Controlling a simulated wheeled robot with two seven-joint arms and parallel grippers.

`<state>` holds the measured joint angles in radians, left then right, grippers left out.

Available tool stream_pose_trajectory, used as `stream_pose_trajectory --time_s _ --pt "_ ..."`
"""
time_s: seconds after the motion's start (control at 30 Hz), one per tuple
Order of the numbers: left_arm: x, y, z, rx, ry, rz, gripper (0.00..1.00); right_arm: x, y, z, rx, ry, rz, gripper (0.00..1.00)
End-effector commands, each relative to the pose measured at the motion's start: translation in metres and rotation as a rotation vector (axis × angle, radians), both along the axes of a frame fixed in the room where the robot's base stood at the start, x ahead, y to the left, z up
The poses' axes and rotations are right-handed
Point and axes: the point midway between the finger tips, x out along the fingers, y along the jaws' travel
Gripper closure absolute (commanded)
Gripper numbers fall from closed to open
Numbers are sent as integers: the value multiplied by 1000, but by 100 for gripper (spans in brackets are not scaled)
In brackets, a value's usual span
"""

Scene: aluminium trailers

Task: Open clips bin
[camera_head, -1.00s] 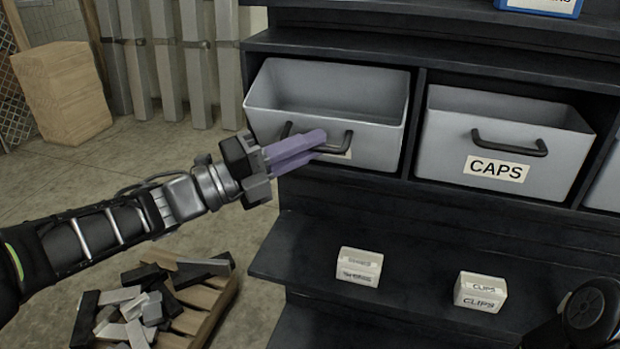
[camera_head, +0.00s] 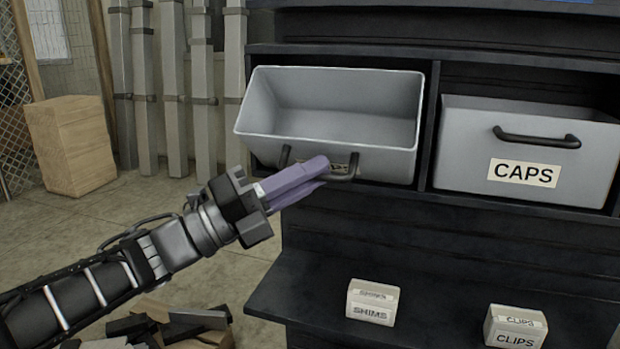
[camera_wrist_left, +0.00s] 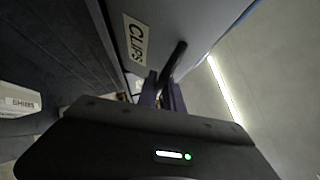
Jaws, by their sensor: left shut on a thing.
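The clips bin (camera_head: 335,103) is a grey open-topped bin in the left bay of the dark shelf. It is tilted forward, its front edge sticking out past the shelf, and its inside looks empty. My left gripper (camera_head: 318,174) has purple fingers and is shut on the bin's black handle (camera_head: 352,168). The fingers partly cover the bin's label in the head view. My right gripper is not in view.
The CAPS bin (camera_head: 528,160) sits in the bay to the right. A SHIMS box (camera_head: 372,302) and a small CLIPS box (camera_head: 515,327) stand on the lower ledge. A wooden block (camera_head: 72,145) and metal posts stand at the back left. Scraps lie on the floor below my arm.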

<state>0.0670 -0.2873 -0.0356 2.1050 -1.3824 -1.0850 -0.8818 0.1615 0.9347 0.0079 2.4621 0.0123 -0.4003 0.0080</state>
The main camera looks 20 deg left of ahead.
Motion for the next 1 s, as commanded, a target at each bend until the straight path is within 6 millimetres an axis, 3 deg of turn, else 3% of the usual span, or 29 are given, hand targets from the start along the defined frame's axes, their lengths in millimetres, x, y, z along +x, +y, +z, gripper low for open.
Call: stream_pose_trajectory --time_s 0.17,0.2,0.43,0.77,1.0 --pt "0 0 -1 0 2 1 100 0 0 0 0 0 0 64" --pt "0 0 -1 0 2 1 88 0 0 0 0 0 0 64" --pt "0 0 -1 0 1 0 69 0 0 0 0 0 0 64" --pt "-1 3 -1 0 1 1 68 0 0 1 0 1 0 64" --pt "-18 24 -9 -2 2 4 68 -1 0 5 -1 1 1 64"
